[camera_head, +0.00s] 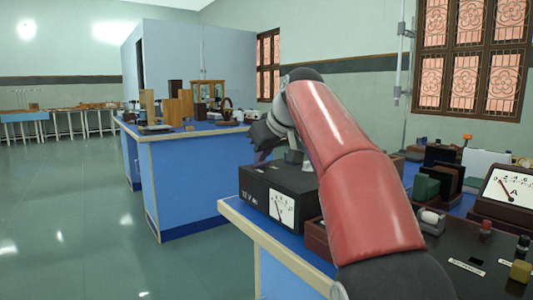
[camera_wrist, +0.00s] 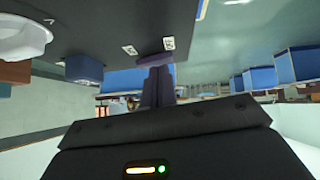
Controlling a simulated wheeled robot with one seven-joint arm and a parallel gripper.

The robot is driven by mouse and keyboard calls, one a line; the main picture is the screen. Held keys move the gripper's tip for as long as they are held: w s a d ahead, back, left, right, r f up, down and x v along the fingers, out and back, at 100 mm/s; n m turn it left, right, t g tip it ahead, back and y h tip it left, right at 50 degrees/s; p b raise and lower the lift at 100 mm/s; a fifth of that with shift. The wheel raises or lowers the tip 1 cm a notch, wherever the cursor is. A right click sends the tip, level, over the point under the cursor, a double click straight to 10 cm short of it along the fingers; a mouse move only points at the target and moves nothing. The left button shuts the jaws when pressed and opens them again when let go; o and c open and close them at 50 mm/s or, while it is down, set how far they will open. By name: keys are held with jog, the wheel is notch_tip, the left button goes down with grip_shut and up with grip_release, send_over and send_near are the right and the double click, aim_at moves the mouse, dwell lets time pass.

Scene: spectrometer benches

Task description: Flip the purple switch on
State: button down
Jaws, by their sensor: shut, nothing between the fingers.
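The purple switch (camera_wrist: 156,58) is a small purple piece at the upper middle of the wrist view, on a dark panel with small white labels. My gripper (camera_wrist: 158,74) is shut and empty. Its dark, close-set fingers point at the switch, with the tips right at it and overlapping its lower edge in the picture. I cannot tell whether they touch it or which way the switch is set.
A black meter box (camera_head: 255,187) stands at the near bench's left end. A large ammeter (camera_head: 508,189) and a terminal panel (camera_head: 475,262) are at right. Another blue bench (camera_head: 195,170) with apparatus stands beyond. The green floor (camera_head: 75,215) at left is clear.

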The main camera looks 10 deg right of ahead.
jog(key=shift+r+p, duration=0.55)
jog(key=shift+r, duration=0.05)
jog(key=r+p, duration=0.4)
jog(key=shift+s+a, duration=0.15)
jog(key=shift+a, duration=0.2)
jog(key=v, duration=0.9)
jog(key=shift+s+f+p, duration=0.25)
jog(key=shift+s+p, duration=0.05)
jog(key=shift+s, duration=0.05)
